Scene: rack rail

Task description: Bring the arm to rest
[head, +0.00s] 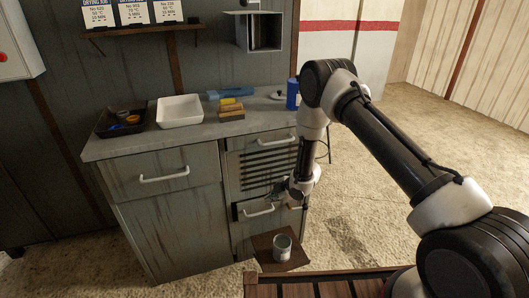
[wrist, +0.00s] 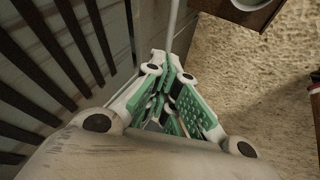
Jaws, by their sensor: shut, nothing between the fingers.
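My arm reaches down in front of the cabinet in the head view, bent at the elbow. My gripper (head: 280,189) is low, near the front of the slatted panel and above the handle of a lower drawer (head: 258,208). In the wrist view my gripper (wrist: 172,78) shows its green-padded fingers shut with nothing between them. A pale bar (wrist: 172,25) runs just beyond the fingertips; whether they touch it I cannot tell.
A grey can (head: 282,247) stands on a brown board low in front of the cabinet. The worktop (head: 200,138) holds a dark tray (head: 122,121), a white tray (head: 180,111), blocks and a blue cylinder (head: 292,94). Open floor (head: 390,150) lies right.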

